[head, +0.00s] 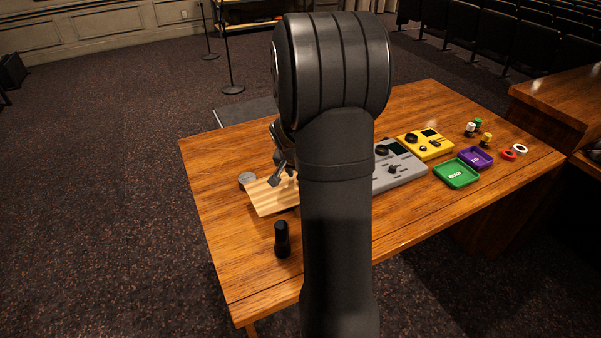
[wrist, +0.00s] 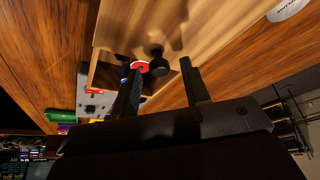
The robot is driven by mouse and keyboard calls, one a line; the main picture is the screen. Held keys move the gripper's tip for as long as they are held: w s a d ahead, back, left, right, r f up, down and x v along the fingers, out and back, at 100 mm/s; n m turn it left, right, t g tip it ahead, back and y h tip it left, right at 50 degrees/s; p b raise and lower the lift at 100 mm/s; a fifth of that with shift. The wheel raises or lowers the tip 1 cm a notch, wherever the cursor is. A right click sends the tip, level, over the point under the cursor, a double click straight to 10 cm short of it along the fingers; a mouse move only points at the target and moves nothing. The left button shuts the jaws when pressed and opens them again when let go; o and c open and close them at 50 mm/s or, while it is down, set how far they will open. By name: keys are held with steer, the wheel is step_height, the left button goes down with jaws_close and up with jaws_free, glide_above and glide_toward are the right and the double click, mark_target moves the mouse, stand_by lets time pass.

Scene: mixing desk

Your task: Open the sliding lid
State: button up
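The pale wooden sliding lid (head: 270,196) lies flat on the left part of the table in the head view, partly hidden behind my arm. In the wrist view the lid (wrist: 205,24) fills the top middle, and a dark round knob (wrist: 157,63) stands near its edge. My gripper (wrist: 163,80) is open, its two dark fingers apart. The knob appears in the gap between the fingertips, with no visible contact. In the head view my gripper (head: 279,172) is just above the lid. A dark gap beside the lid's edge shows a red-and-white piece (wrist: 139,66), partly hidden by a finger.
A black upright cylinder (head: 282,240) stands in front of the lid, and a grey disc (head: 247,180) lies left of it. Grey (head: 402,169) and yellow (head: 426,144) control boxes, a green tray (head: 456,174) and a purple tray (head: 476,157) are to the right. The front-right table is clear.

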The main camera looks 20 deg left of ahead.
steer(key=v, duration=1.7)
steer(key=shift+r, duration=0.25)
steer(key=x, duration=1.7)
steer(key=shift+f, duration=0.3)
steer(key=shift+r, duration=0.1)
